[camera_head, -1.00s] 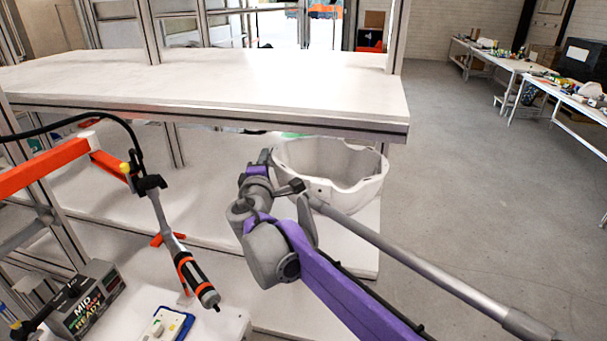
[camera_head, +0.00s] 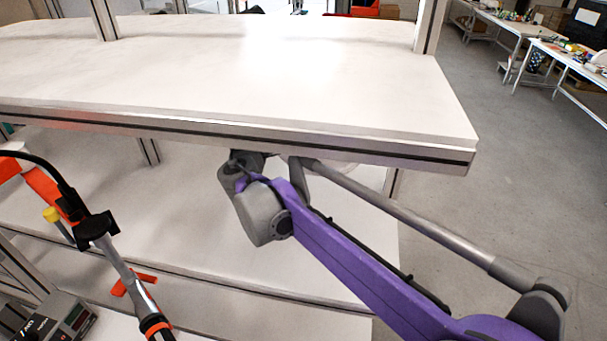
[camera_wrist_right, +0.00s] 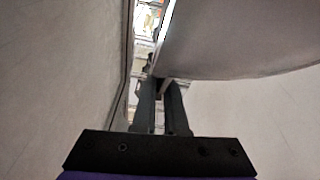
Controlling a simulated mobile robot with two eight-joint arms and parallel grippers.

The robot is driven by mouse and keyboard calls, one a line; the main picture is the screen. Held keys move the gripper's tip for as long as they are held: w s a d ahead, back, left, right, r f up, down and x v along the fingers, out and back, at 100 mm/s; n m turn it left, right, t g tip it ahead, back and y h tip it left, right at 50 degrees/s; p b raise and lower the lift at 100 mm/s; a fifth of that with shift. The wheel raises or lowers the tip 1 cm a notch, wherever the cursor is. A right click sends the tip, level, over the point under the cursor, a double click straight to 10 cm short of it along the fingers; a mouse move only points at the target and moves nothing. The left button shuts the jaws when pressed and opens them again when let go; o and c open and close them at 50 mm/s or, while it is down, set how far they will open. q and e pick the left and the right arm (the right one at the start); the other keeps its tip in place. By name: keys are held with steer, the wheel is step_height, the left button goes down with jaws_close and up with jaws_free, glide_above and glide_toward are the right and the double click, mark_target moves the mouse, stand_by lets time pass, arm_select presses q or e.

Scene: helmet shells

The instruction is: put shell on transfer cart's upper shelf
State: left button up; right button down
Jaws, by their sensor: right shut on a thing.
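The helmet shell is pale. In the head view only a sliver of it (camera_head: 345,165) shows below the front edge of the upper shelf, and the rest is hidden. In the right wrist view its broad curved wall (camera_wrist_right: 240,40) fills the upper right. My right gripper (camera_wrist_right: 163,95) has its fingers close together at the shell's edge, shut on it. In the head view the right gripper is hidden behind the shelf edge. The cart's white upper shelf (camera_head: 240,80) is broad and clear. My left gripper is not in view.
A lower white shelf (camera_head: 230,215) lies under the upper one. Metal posts (camera_head: 428,28) rise from the upper shelf. A hanging power tool (camera_head: 135,285) is at lower left. Grey floor (camera_head: 520,200) is open on the right; worktables (camera_head: 575,60) stand far right.

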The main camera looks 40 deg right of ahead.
steer(key=shift+w+d+f, duration=0.1)
steer(key=shift+f, duration=0.1)
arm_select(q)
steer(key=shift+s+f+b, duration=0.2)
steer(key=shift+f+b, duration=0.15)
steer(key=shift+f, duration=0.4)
arm_select(e)
step_height(320, 180, down, 9)
steer(key=shift+f, duration=0.2)
steer(key=c, duration=1)
jaws_free()
steer(key=shift+o, duration=0.2)
steer(key=shift+s, duration=0.2)
